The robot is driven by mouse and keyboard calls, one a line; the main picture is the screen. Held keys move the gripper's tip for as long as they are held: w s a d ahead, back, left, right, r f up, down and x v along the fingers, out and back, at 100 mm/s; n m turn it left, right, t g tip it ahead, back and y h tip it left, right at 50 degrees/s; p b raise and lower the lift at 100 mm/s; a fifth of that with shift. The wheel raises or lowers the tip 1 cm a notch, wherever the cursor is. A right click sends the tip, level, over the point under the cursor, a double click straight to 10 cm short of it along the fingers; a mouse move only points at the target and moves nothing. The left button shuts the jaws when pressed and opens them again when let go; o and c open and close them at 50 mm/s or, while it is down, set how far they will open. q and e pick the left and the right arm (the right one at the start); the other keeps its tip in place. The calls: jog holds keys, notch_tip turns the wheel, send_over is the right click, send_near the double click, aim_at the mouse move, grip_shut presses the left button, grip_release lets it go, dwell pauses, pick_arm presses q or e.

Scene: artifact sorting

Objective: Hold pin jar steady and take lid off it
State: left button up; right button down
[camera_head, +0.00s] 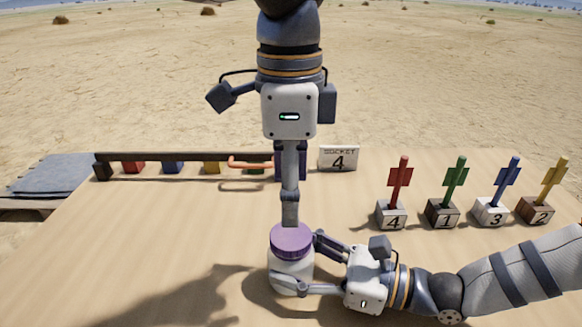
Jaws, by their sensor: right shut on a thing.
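The pin jar (291,274) is a white jar standing upright on the table in the middle front. Its purple lid (291,243) sits on top. My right gripper (295,272) comes in low from the right and is shut on the jar's body, a finger on either side. My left gripper (290,215) points straight down from above, its tips at the far edge of the lid. Its fingers line up one behind the other, so I cannot tell whether they are open or touch the lid. The jar's contents are hidden.
Numbered blocks with red (400,172), green (455,171), blue (508,171) and yellow (552,172) markers stand at the right. A dark rail (185,157) with coloured blocks runs along the back left. A "Socket 4" sign (338,158) stands behind. The left front table is clear.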

aim_at(291, 235)
pick_arm(q)
notch_tip(291, 235, down, 7)
jog(key=shift+f, duration=0.2)
jog(key=c, duration=1.2)
jog(key=n, duration=0.3)
jog(key=shift+s+d, duration=0.1)
jog(key=shift+r, duration=0.15)
jog(key=shift+r, duration=1)
jog(key=shift+r, duration=2)
pick_arm(e)
jog(key=shift+c, duration=2.4)
grip_release()
